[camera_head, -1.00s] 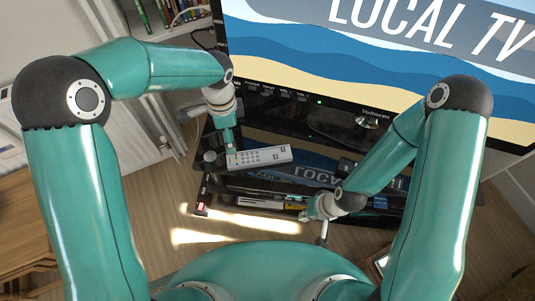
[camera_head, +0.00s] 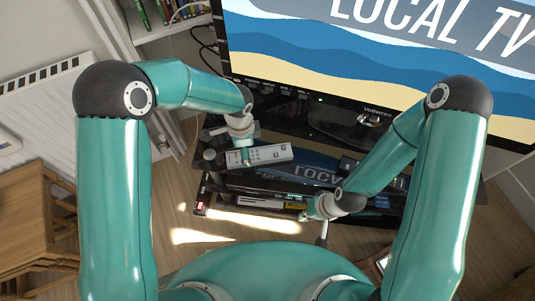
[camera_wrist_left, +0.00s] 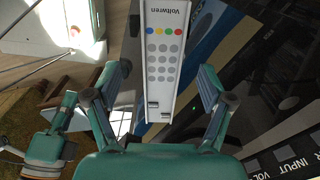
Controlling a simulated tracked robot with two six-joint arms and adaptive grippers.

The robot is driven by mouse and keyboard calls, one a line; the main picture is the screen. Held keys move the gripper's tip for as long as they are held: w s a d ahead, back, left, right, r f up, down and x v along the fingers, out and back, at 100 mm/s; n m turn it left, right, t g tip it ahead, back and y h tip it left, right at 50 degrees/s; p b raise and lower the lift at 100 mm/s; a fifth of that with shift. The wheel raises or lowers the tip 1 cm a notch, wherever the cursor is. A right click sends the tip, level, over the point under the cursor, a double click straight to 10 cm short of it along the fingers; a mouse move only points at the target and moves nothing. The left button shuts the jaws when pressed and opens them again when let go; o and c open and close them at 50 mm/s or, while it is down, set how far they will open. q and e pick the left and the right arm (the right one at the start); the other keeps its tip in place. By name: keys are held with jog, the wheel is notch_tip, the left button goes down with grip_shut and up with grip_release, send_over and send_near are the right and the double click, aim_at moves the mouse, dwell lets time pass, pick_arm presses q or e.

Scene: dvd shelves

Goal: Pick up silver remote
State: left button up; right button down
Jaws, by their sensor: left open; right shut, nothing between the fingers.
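The silver remote (camera_head: 265,154) lies on the dark glossy top of the TV stand, below the TV. In the left wrist view the remote (camera_wrist_left: 166,50) shows its coloured and grey buttons and lies between the fingers of my left gripper (camera_wrist_left: 158,88). That gripper is open, with a finger on either side of the remote. In the head view my left gripper (camera_head: 243,156) is over the left part of the remote and hides some of it. My right gripper (camera_head: 323,236) is shut and empty, in front of the stand at the right.
A large TV (camera_head: 390,60) stands behind the remote. A lower shelf (camera_head: 240,217) of the stand holds slim cases. A wooden chair (camera_head: 35,220) is at the left, and a bookshelf (camera_head: 165,35) is at the upper left. The wooden floor in front is clear.

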aim_at(259, 156)
pick_arm(q)
jog(key=f, duration=0.5)
jog(key=shift+w+a, duration=0.1)
jog(key=shift+w, duration=0.1)
jog(key=shift+c, duration=0.3)
jog(key=c, duration=1.3)
notch_tip(259, 156, up, 20)
jog(key=shift+r+p, duration=0.1)
jog(key=shift+p, duration=1)
jog(key=shift+c, duration=0.2)
jog(key=shift+f+b, duration=6.7)
jog(key=shift+f, duration=3.3)
